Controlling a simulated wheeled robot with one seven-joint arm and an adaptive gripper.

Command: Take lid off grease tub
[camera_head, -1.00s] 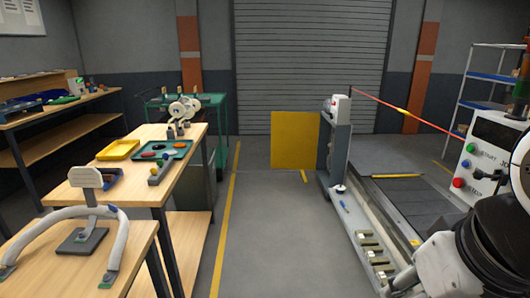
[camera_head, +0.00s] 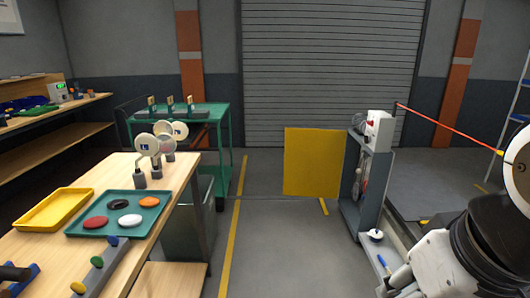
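A small round white tub (camera_head: 375,235) with a dark spot on top sits on the low ledge at the right, at the foot of the grey upright cabinet. It may be the grease tub. It is too small to tell its lid apart from its body. A blue, slim tool (camera_head: 383,262) lies on the ledge just in front of it. Part of my arm fills the lower right corner, and my gripper does not show.
A grey cabinet (camera_head: 374,185) with a yellow panel (camera_head: 313,162) stands behind the tub. A wooden bench (camera_head: 118,170) at the left holds a yellow tray (camera_head: 54,209) and a green tray (camera_head: 75,229) with coloured discs. The floor (camera_head: 290,250) between is clear.

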